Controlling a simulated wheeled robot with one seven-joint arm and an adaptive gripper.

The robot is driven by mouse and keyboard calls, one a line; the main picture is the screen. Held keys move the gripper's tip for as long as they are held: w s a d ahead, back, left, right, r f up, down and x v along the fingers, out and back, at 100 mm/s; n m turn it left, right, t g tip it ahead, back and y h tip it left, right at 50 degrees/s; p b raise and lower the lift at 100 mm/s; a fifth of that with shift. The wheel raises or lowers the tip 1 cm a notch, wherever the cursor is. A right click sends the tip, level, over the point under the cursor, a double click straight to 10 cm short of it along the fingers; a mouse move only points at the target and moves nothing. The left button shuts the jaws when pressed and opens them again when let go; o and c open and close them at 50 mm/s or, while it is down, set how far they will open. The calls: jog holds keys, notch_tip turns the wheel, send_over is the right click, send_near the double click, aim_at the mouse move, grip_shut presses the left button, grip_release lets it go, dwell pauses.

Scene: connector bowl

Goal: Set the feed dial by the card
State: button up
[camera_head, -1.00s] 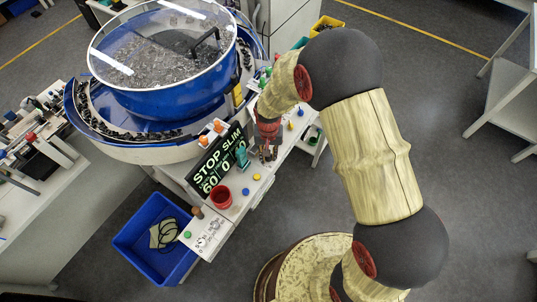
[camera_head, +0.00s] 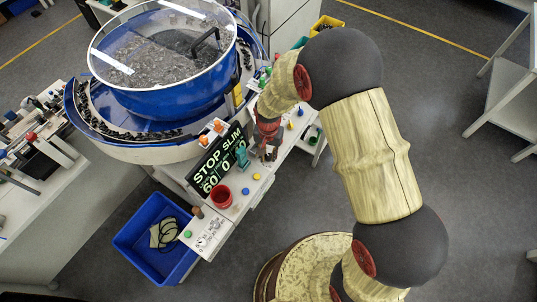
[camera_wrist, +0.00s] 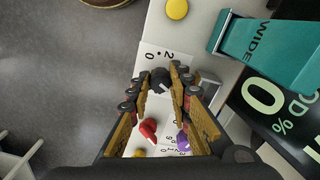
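In the wrist view a black dial (camera_wrist: 160,79) with a white pointer line stands on the white panel, by a printed scale (camera_wrist: 158,53) with digits 2 and 0. My gripper (camera_wrist: 161,74) is open, its fingertips on either side of the dial; I cannot tell whether they touch it. In the head view my gripper (camera_head: 267,153) is low over the panel, and the dial is hard to make out. The black card (camera_head: 216,160) with green text reads STOP, SLIM and 60. In the wrist view its part (camera_wrist: 285,110) shows 0 and %.
A red knob (camera_wrist: 148,128), purple knob (camera_wrist: 183,141) and yellow button (camera_wrist: 177,9) are on the panel. A red cup (camera_head: 221,196) and blue bowl feeder (camera_head: 165,95) are nearby. A blue bin (camera_head: 150,225) is below.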

aim_at(268, 156)
jog(key=o, duration=0.5)
jog(key=shift+c, duration=0.2)
notch_tip(268, 156, up, 12)
dwell(0.4)
dwell(0.5)
